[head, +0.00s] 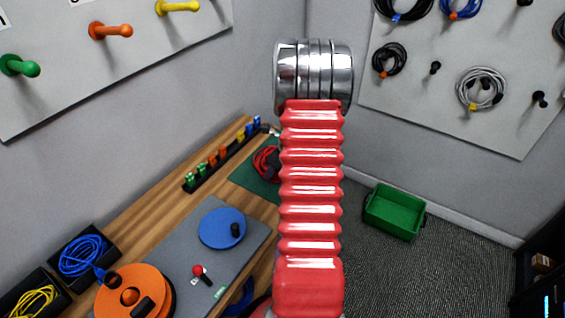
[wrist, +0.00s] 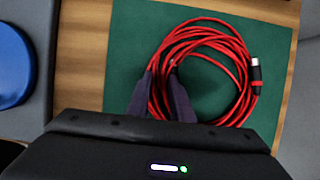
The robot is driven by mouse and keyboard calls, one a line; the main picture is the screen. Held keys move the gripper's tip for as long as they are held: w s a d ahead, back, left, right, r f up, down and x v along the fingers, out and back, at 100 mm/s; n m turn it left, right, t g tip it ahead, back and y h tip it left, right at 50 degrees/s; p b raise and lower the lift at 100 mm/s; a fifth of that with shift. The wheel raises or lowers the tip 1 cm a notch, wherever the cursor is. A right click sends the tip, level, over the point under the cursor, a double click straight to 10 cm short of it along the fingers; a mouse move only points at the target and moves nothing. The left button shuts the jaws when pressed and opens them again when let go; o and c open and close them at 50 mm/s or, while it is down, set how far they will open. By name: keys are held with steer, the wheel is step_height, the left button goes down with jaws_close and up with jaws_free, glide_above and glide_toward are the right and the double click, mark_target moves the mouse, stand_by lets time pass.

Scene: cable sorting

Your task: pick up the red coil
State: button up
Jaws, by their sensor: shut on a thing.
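The red coil (wrist: 205,40) is a loop of red cable with a black and silver plug at its right side. It is over a green mat (wrist: 125,60) in the wrist view. My gripper (wrist: 160,95) has its two dark fingers shut on the near left part of the coil. Whether the coil touches the mat or hangs just above it I cannot tell. In the head view the red coil (head: 262,160) shows partly beside my red arm, which hides the rest of it.
A wooden bench carries a grey mat (head: 175,262) with a blue disc (head: 221,228) and an orange reel (head: 125,290). A rack of coloured clips (head: 222,155) lines its back edge. A green bin (head: 394,212) stands on the floor at right. Pegboards hang above.

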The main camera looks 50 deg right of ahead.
jaws_close()
steer(key=shift+r, duration=0.1)
step_height(320, 180, up, 10)
stand_by(0.8)
stand_by(1.2)
